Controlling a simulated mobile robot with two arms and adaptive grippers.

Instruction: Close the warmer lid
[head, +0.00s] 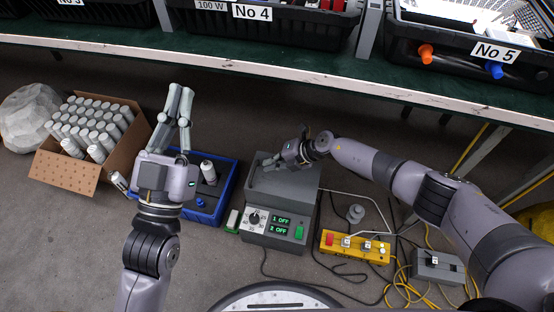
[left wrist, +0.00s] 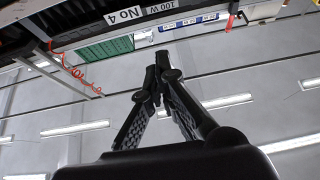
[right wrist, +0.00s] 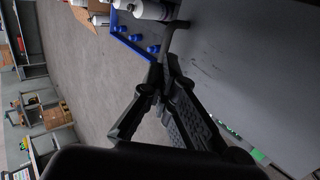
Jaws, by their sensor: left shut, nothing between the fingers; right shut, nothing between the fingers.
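The warmer (head: 272,232) is a grey box on the floor with a dial and two green "OFF" displays on its front. Its grey lid (head: 296,180) appears to lie flat over the top of the box; I cannot tell whether it is fully seated. My right gripper (head: 268,165) is shut and empty, low at the lid's far left part; contact is unclear. In the right wrist view the closed fingertips (right wrist: 160,88) are beside a large grey surface, probably the lid. My left gripper (head: 180,92) is shut and empty, raised above the floor left of the warmer; it also shows in the left wrist view (left wrist: 153,80).
A blue tray (head: 232,172) with a canister and blue pieces stands left of the warmer. A cardboard box (head: 62,174) of canisters is further left. A yellow power strip (head: 356,246), a grey switch box (head: 438,266) and loose cables lie right. A shelf (head: 300,68) with bins crosses behind.

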